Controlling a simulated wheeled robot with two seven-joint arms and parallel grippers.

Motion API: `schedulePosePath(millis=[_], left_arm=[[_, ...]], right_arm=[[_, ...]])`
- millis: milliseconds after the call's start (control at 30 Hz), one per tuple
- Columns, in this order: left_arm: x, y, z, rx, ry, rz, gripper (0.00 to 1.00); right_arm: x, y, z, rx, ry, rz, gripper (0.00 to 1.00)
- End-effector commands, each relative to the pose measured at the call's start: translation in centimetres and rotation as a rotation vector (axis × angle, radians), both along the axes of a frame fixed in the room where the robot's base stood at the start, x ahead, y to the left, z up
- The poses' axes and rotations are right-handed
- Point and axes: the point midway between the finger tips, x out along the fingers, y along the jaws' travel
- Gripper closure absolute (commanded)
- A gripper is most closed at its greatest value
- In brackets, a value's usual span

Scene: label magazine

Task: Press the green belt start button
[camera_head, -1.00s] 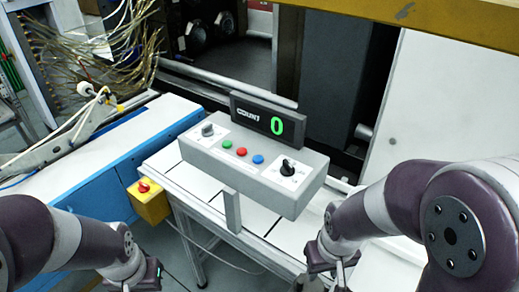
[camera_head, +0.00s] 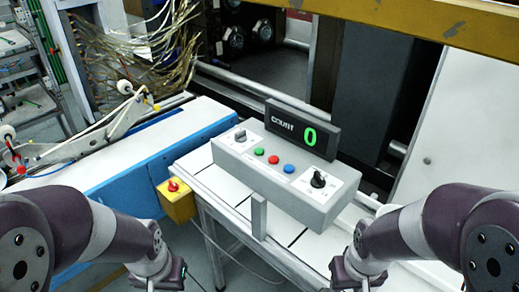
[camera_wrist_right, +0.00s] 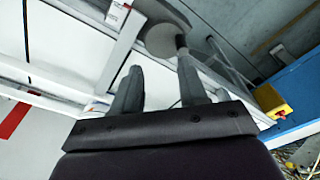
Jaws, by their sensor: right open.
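The green button (camera_head: 259,152) is the leftmost of three buttons on the sloped top of a grey control box (camera_head: 290,205). A red button (camera_head: 273,160) and a blue button (camera_head: 289,169) sit beside it. My right gripper (camera_head: 343,280) is low at the bottom right of the head view, apart from the box. In the right wrist view its two fingers (camera_wrist_right: 158,85) are spread with nothing between them. My left arm comes in at the lower left; its gripper fingertips are cut off by the bottom edge, so their opening does not show.
A display reading COUNT 0 (camera_head: 303,129) stands behind the buttons. A yellow box with a red knob (camera_head: 177,200) hangs at the table's left. A grey upright plate (camera_head: 259,215) stands before the control box. A blue conveyor (camera_head: 135,165) lies left.

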Motion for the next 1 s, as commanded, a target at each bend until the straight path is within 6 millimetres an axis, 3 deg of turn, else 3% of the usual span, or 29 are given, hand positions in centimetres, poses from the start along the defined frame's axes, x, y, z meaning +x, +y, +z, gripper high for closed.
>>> schedulePosePath(millis=[33, 100, 133, 1000], left_arm=[[0.00, 0.00, 0.00, 0.000, 0.000, 0.000, 1.00], [0.00, 0.00, 0.00, 0.000, 0.000, 0.000, 1.00], [0.00, 0.00, 0.00, 0.000, 0.000, 0.000, 1.00], [0.00, 0.00, 0.00, 0.000, 0.000, 0.000, 1.00]], right_arm=[[0.00, 0.00, 0.00, 0.000, 0.000, 0.000, 0.70], [0.00, 0.00, 0.00, 0.000, 0.000, 0.000, 0.93], [0.00, 0.00, 0.00, 0.000, 0.000, 0.000, 1.00], [0.00, 0.00, 0.00, 0.000, 0.000, 0.000, 1.00]])
